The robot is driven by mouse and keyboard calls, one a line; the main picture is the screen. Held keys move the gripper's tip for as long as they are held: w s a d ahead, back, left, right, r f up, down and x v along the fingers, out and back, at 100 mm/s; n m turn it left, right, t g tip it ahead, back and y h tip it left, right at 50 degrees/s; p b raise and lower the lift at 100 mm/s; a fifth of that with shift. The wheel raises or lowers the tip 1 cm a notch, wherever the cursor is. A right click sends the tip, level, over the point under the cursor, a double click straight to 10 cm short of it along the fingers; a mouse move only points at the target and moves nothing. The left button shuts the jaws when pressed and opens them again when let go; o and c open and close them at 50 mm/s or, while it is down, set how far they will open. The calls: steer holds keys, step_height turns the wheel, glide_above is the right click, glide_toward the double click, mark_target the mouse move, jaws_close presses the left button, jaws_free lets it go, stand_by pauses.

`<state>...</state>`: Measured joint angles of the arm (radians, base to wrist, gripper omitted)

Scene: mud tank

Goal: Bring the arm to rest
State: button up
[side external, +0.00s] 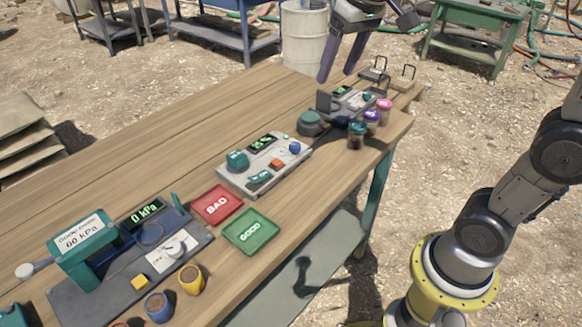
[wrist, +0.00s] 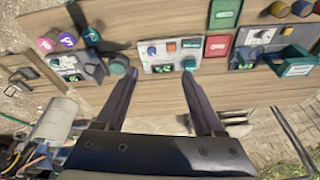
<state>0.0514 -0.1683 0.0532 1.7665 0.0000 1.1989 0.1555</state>
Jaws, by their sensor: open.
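My gripper (side external: 337,76) hangs at the top of the side view, fingers pointing down, over the far right part of the wooden table (side external: 130,140). In the wrist view my gripper (wrist: 158,74) has its two dark fingers well apart with nothing between them. It is open and apart from everything on the table. The upper arm links run out of the side view.
A grey panel (side external: 240,178) with a display, red BAD tray (side external: 217,204), green GOOD tray (side external: 252,232) and a "0 kPa" device (side external: 90,250) line the table. Several colour-lidded jars (side external: 372,116) stand near the right edge. A white barrel (side external: 305,40) stands behind.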

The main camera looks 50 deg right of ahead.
steer(key=s+a+f+n+t, duration=0.1)
steer(key=s+f, duration=0.3)
steer(key=s, duration=0.4)
steer(key=s+f+n+t, duration=0.1)
steer(key=s+f, duration=0.4)
steer(key=s, duration=0.3)
steer(key=shift+s+a, duration=0.35)
